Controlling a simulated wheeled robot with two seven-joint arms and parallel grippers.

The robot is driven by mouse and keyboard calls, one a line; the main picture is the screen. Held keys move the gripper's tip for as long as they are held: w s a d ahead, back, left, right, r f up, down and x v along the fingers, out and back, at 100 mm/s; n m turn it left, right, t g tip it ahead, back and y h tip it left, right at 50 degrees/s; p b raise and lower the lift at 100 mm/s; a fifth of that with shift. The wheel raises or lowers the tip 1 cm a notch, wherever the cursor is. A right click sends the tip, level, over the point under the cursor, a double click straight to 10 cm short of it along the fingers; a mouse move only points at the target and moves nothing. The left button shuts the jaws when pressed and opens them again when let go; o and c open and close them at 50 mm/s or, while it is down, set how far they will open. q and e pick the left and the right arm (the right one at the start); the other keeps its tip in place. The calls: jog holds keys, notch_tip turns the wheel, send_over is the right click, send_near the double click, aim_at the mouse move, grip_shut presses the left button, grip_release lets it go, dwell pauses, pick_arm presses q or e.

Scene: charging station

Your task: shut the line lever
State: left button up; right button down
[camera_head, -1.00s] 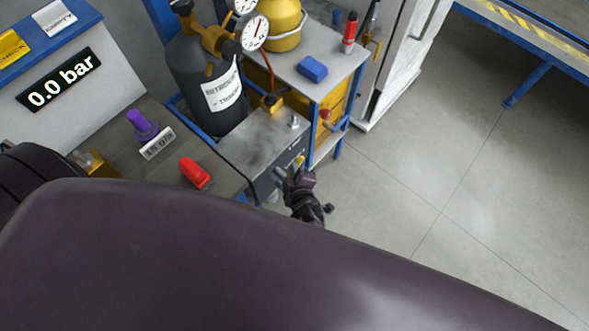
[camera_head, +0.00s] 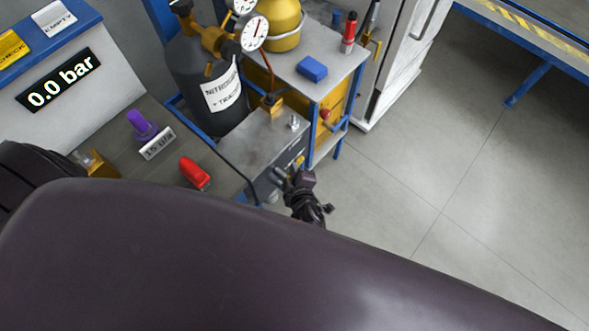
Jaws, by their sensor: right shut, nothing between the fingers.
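A grey metal box (camera_head: 262,147) stands at the table's right end, with a brass fitting (camera_head: 271,104) and hose on top. Its front face carries small fittings and a small yellow part (camera_head: 300,163), which may be the line lever; my gripper partly hides this area, so I cannot tell the lever's position. My right gripper (camera_head: 291,181) is shut, right at the front face beside the yellow part. I cannot tell whether it touches anything. My left gripper is out of view. My dark arm fills the foreground.
A dark nitrogen cylinder (camera_head: 205,85) with gauges (camera_head: 255,33) stands behind the box. A blue-framed cart (camera_head: 330,75) stands close on the right. A red-handled part (camera_head: 195,173) and a purple part (camera_head: 141,124) sit on the table. The display (camera_head: 60,80) reads 0.0 bar. Floor at right is clear.

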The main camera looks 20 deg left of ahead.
jog(key=shift+w, duration=0.15)
jog(key=shift+w+d+f+m+g, duration=0.2)
jog(key=shift+w+m+g, duration=0.25)
jog(key=shift+g, duration=0.25)
jog(key=shift+w+d+f+m+g+y+b, duration=0.25)
jog(key=shift+w+f+m+g+b, duration=0.35)
jog(key=shift+g, duration=0.2)
jog(key=shift+w+d+f+m+g+y+b, duration=0.3)
jog(key=shift+w+f+g+b, duration=0.2)
jog(key=shift+w+g, duration=0.25)
jog(key=shift+a, duration=0.1)
jog(key=shift+r, duration=0.1)
jog(key=p+v, duration=0.1)
jog(key=v, duration=0.6)
jog(key=shift+s+d+r, duration=0.15)
jog(key=shift+d+r, duration=0.05)
jog(key=shift+d, duration=0.1)
